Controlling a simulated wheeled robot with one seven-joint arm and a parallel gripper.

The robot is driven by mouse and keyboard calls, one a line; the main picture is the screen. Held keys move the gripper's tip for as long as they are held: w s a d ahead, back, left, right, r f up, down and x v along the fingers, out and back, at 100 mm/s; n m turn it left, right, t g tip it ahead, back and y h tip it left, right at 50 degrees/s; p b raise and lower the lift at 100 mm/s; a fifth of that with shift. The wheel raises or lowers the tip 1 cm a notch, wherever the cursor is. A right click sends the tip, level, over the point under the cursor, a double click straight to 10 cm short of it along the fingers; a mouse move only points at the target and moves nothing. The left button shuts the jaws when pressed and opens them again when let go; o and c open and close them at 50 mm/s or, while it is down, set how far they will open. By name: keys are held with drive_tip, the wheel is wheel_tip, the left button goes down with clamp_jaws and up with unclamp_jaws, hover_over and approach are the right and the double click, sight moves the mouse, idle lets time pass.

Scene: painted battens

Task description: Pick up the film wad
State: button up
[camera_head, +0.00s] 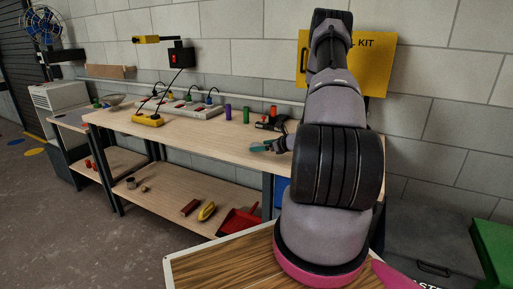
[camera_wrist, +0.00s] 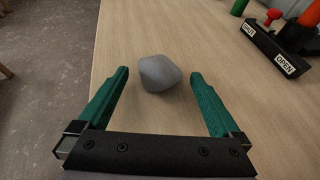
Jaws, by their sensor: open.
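The film wad (camera_wrist: 159,74) appears as a grey, rounded, angular lump on the pale wooden bench top in the wrist view. My gripper (camera_wrist: 158,76) is open, with its two green fingers on either side of the wad's near part. The left finger is a little apart from the wad, and so is the right one. In the head view my gripper (camera_head: 262,147) shows small at the bench's right part, and I cannot make out the wad there.
The bench top (camera_head: 185,127) is clear around the wad. The bench's left edge drops to the floor (camera_wrist: 45,60). A lower shelf (camera_head: 165,190) holds a red dustpan (camera_head: 240,221).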

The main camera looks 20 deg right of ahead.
drive_tip(key=shift+x, duration=0.95)
drive_tip(key=c, duration=1.2)
drive_tip(key=shift+r, duration=0.15)
